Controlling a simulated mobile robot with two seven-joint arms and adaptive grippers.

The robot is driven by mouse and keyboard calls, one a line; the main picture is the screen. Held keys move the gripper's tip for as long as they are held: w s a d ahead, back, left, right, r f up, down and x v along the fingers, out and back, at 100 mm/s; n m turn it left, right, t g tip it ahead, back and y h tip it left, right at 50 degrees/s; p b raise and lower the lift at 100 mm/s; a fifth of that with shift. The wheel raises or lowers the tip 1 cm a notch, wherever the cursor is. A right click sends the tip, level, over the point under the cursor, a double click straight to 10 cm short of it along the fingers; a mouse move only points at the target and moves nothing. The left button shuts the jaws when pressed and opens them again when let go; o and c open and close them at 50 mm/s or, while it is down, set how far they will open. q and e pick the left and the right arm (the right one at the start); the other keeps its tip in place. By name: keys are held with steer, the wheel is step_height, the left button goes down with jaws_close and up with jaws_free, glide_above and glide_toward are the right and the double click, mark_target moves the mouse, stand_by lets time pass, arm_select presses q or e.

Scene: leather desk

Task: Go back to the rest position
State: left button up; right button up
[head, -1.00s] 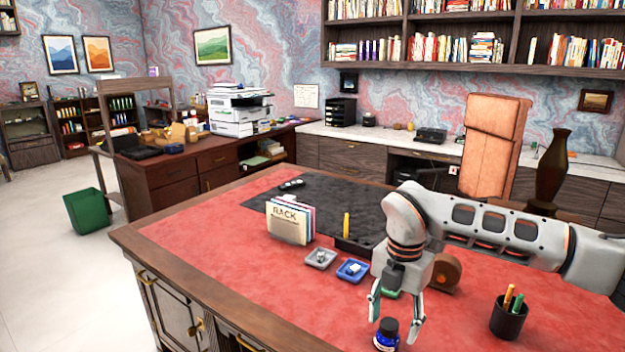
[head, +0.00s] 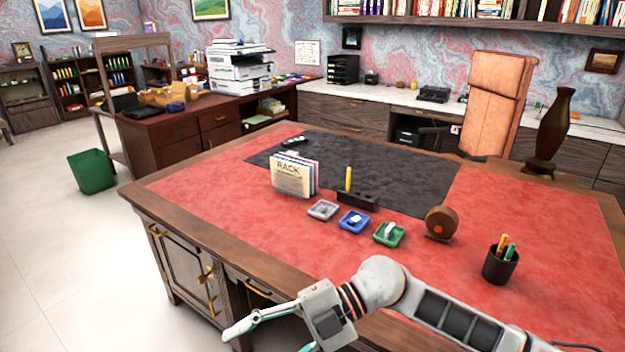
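My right arm comes in from the right, low over the front edge of the red desk (head: 200,192). Its gripper (head: 270,338) is at the bottom of the head view, in front of the desk's front edge. The fingers are spread apart, and nothing shows between them. The tip of the nearer finger is cut off by the frame's lower edge. My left gripper is not in view. The blue ink bottle does not show now; my arm covers part of the desk's front area.
The desk holds a file rack (head: 292,175), a grey tray (head: 323,210), a blue tray (head: 354,222), a green tray (head: 389,234), a brown round object (head: 441,222) and a black pen cup (head: 499,266). A dark vase (head: 556,130) stands behind. The desk's left front is clear.

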steer(key=w+r+m+t+y, duration=0.4)
steer(key=r+m+t+y, duration=0.2)
steer(key=m+t+y, duration=0.2)
steer(key=w+d+f+m+t+h, duration=0.3)
steer(key=w+d+m+t, duration=0.15)
steer(key=m+t, duration=0.35)
steer(key=s+d+f+m+t+h, duration=0.1)
steer(key=d+f+m+t+h, duration=0.3)
steer(key=d+f+m+h, duration=0.6)
steer(key=d+f+h, duration=0.2)
steer(key=d+f, duration=0.5)
steer(key=f, duration=0.3)
steer(key=shift+s+d+f+h, duration=0.2)
steer(key=shift+s+h, duration=0.2)
steer(key=s+d+f+g+h, duration=0.1)
steer(key=s+d+f, duration=0.1)
steer(key=s+f, duration=0.1)
steer(key=s+d+f+m+g+h, duration=0.1)
steer(key=s+d+f, duration=0.2)
steer(key=s+f, duration=0.1)
steer(key=s+d+f+m+g+h, duration=0.1)
steer(key=s+d+f, duration=0.2)
steer(key=s+f, duration=0.1)
steer(key=shift+d+f+g, duration=0.1)
steer(key=shift+f+g, duration=0.3)
steer(key=shift+f, duration=0.3)
steer(key=shift+c, duration=0.4)
